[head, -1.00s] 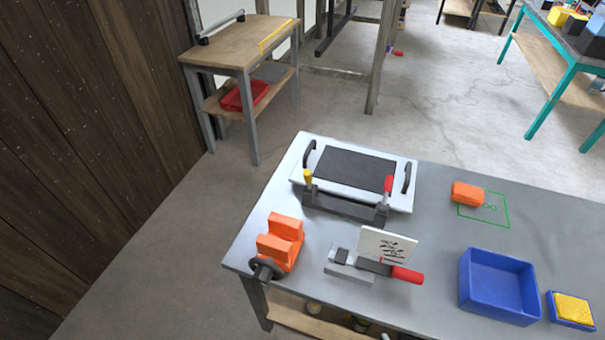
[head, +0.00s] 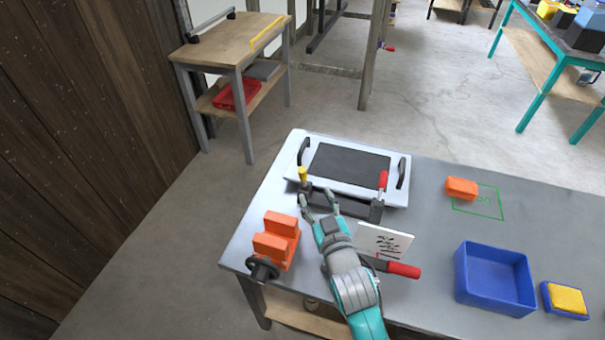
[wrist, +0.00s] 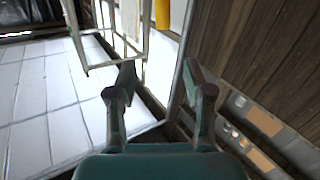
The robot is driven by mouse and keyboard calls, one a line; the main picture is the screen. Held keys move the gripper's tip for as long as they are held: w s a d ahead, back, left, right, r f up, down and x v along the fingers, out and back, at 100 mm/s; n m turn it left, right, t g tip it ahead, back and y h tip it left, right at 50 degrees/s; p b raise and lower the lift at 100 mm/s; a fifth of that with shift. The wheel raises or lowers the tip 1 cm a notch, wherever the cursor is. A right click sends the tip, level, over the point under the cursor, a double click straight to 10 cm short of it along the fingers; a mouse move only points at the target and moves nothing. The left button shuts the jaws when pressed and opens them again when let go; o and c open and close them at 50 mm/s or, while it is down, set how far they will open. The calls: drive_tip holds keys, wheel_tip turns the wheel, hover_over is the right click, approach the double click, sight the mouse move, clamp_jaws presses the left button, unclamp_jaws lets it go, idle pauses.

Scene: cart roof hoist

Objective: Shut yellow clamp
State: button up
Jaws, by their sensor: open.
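The yellow clamp (head: 303,174) has an upright yellow handle at the left end of a dark bracket (head: 347,207), in front of the white-framed panel (head: 399,163). A yellow handle (wrist: 162,13) also shows in the wrist view at the top edge, above and between the fingertips. A red-handled clamp (head: 383,180) stands upright at the bracket's right end. My gripper (head: 320,192) is open and empty, with its fingers pointing toward the bracket just below and right of the yellow handle. Its spread fingers also show in the wrist view (wrist: 160,75). The clamp's lower part is partly hidden.
An orange vise-like block (head: 276,242) stands left of my arm. A white card (head: 384,241) and a red-handled tool (head: 404,270) are at its right. A blue bin (head: 494,306), a yellow sponge tray (head: 566,301) and an orange block (head: 461,188) lie farther right.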

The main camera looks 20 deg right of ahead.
drive_tip(key=w+r, duration=0.4)
drive_tip(key=w, duration=0.1)
approach(304, 178)
drive_tip(key=w, duration=0.4)
drive_tip(key=shift+w+f, duration=0.1)
drive_tip(key=shift+f, duration=0.05)
drive_tip(key=w, duration=0.5)
drive_tip(key=shift+w+d, duration=0.1)
drive_tip(key=shift+w, duration=0.95)
clamp_jaws()
